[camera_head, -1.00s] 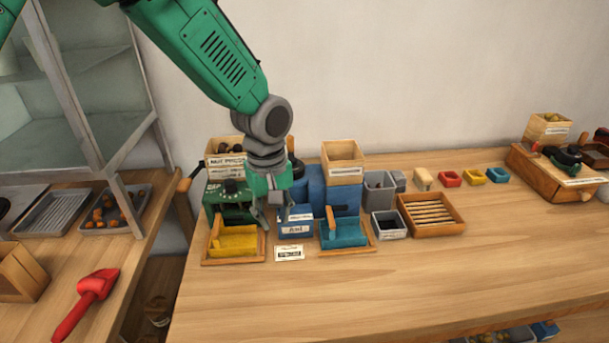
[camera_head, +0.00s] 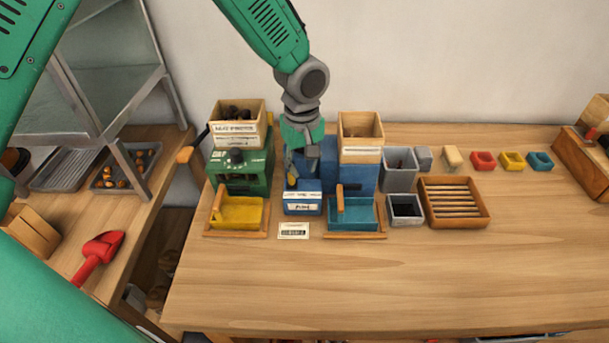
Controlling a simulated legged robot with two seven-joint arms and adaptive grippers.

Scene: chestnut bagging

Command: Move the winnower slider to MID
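The blue machine (camera_head: 360,179), which I take to be the winnower, stands at the back of the bench with a wooden hopper (camera_head: 361,134) on top. A blue box (camera_head: 302,207) with a white label sits at its front left; the lettering is too small to read surely. My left gripper (camera_head: 299,180) points down over the machine's left part, just behind and above this labelled box. A small yellow piece (camera_head: 291,181) shows at its fingers and may be the slider knob; I cannot tell whether they touch. The finger gap is unclear. My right gripper is out of view.
A green machine (camera_head: 242,178) with a nut-filled hopper stands close on the left. Yellow (camera_head: 237,212) and teal (camera_head: 358,214) trays sit in front. Grey bins (camera_head: 399,169) and a slatted wooden tray (camera_head: 454,203) stand right. The bench front is clear.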

